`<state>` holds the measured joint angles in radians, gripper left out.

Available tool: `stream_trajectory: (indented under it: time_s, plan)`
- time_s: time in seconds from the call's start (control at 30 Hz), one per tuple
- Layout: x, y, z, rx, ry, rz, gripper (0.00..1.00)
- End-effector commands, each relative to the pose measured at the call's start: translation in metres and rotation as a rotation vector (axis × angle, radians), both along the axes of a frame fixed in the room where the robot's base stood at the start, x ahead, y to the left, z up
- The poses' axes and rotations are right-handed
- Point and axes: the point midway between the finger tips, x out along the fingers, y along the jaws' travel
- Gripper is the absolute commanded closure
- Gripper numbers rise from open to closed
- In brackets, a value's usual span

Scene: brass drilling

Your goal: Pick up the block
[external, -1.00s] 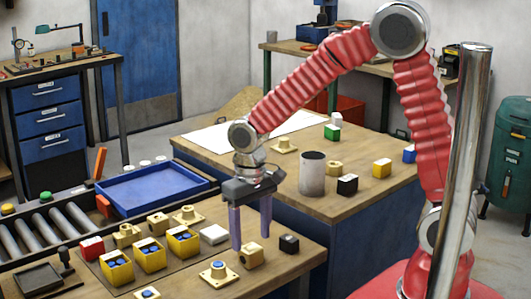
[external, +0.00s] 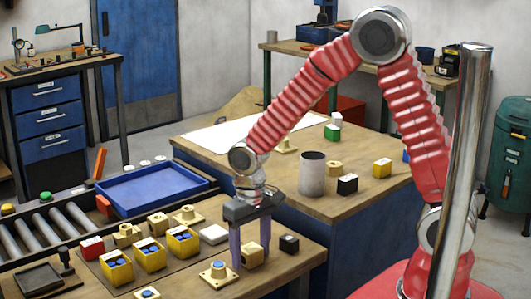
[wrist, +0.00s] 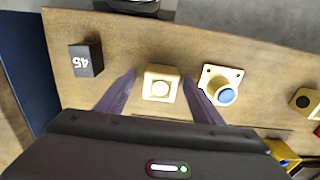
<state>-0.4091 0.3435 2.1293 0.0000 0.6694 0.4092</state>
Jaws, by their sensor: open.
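In the wrist view the block (wrist: 160,90) shows between the fingertips (wrist: 159,77), with a visible space on each side. I cannot tell whether the fingertips are level with it. A small black block (external: 289,243) lies to the right; in the wrist view it (wrist: 86,60) carries the number 45.
A brass plate with a blue button (external: 218,273) sits close to the left finger. Several yellow boxes with blue parts (external: 149,253), a white block (external: 214,233) and a red block (external: 91,247) stand further left. A grey cylinder (external: 312,178) stands on the bench behind.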

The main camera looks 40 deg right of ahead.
Motion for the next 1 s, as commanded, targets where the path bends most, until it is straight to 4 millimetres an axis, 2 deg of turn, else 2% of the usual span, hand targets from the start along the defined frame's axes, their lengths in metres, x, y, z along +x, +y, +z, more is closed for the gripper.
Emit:
stream_trajectory:
  time_s: [0.4,1.0]
  plan:
    - [0.0001,0.0001,0.0005,0.000,0.000,0.000,0.40]
    - [0.0002,0.0001,0.0006,0.000,-0.001,0.000,0.83]
